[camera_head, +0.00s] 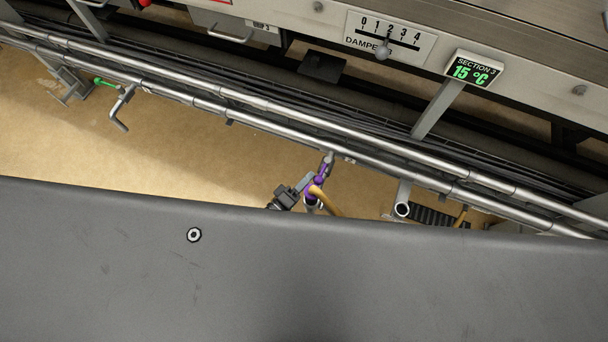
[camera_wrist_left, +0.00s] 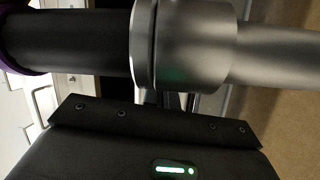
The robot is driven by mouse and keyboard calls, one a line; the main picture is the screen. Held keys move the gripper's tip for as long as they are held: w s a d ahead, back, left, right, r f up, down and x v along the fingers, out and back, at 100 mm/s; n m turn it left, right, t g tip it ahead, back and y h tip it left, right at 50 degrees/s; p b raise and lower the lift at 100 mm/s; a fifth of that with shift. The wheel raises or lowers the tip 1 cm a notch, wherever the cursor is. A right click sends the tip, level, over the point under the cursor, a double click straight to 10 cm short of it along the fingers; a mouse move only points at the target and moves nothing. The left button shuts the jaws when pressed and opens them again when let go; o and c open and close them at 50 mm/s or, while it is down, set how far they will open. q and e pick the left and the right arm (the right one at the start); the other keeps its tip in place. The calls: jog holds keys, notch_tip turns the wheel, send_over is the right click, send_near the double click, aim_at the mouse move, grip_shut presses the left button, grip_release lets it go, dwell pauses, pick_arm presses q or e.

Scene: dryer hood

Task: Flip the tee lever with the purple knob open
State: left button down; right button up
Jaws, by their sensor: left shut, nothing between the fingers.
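The tee lever with purple parts (camera_head: 320,178) is small in the head view, below the lower steel pipe and near the middle. A tan hose (camera_head: 328,202) curves beside it. My left gripper (camera_head: 304,183) is dark and sits just left of the purple parts; it is shut and empty. I cannot tell whether it touches the lever. In the left wrist view a thick metal fitting (camera_wrist_left: 190,45) with a black cylinder (camera_wrist_left: 75,42) crosses in front of the gripper and hides most of the fingers. A purple edge shows at the far left there. My right gripper is not in view.
Two long steel pipes (camera_head: 235,112) run diagonally above the lever. A green lever (camera_head: 105,82) is at far left. A damper scale (camera_head: 390,38) and a display reading 15 °C (camera_head: 473,70) are on the panel above. A grey surface fills the foreground and hides what is below.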

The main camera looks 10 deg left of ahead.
pick_arm(q)
jog(key=shift+s, duration=0.2)
dwell(0.5)
jog(key=v, duration=1)
jog(key=shift+s, duration=0.25)
jog(key=shift+a, duration=0.15)
